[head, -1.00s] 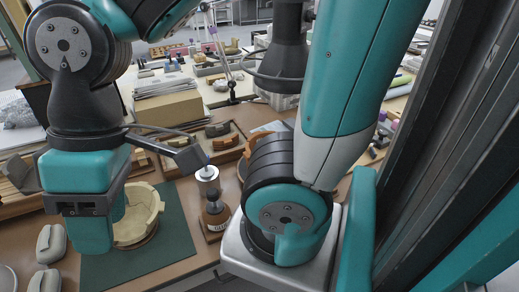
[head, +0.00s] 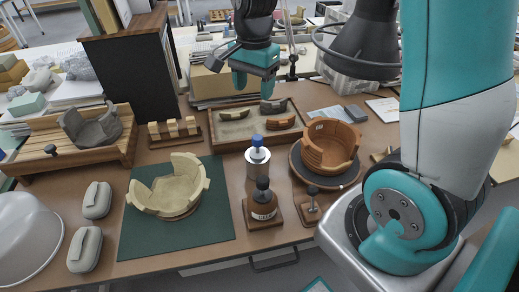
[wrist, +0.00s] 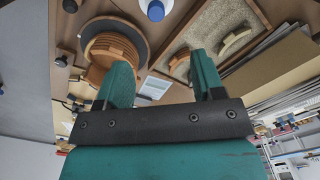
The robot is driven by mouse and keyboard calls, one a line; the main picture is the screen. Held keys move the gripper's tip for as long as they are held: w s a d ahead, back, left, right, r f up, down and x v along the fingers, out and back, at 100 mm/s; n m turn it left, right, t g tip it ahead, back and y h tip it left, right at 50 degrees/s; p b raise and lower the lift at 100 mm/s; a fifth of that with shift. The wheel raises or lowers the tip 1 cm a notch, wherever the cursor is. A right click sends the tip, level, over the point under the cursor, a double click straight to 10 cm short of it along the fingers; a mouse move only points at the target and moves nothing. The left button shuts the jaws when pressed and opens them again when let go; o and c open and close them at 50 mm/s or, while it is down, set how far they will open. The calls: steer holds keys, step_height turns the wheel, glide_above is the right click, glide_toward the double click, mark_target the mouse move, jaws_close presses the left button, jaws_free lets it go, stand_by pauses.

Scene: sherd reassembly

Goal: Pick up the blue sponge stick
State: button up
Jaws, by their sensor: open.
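A stick with a blue top (head: 257,141), probably the blue sponge stick, stands upright in a pale cylindrical holder (head: 257,157) near the middle of the table. In the wrist view its round blue end (wrist: 156,10) shows at the top edge, with the rest cut off. My gripper (head: 254,89) is open and empty, pointing down above the far side of the sand tray, behind and apart from the stick. Its two teal fingers (wrist: 162,72) show spread in the wrist view with nothing between them.
A sand tray (head: 216,143) with several sherds lies behind the stick. An orange-brown partial pot (head: 330,145) sits to the right, a cream bowl (head: 170,188) on a green mat (head: 140,243) to the left.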

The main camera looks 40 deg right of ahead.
mark_target(258, 137)
steer(key=shift+m, duration=0.6)
steer(key=f, duration=0.8)
steer(key=d+f, duration=0.1)
steer(key=f, duration=0.3)
steer(key=shift+w, duration=0.25)
steer(key=f, duration=0.2)
steer(key=s+f+p, duration=0.1)
steer(key=f, duration=0.1)
steer(key=shift+a+f, duration=0.2)
steer(key=shift+f, duration=0.75)
steer(key=c, duration=0.8)
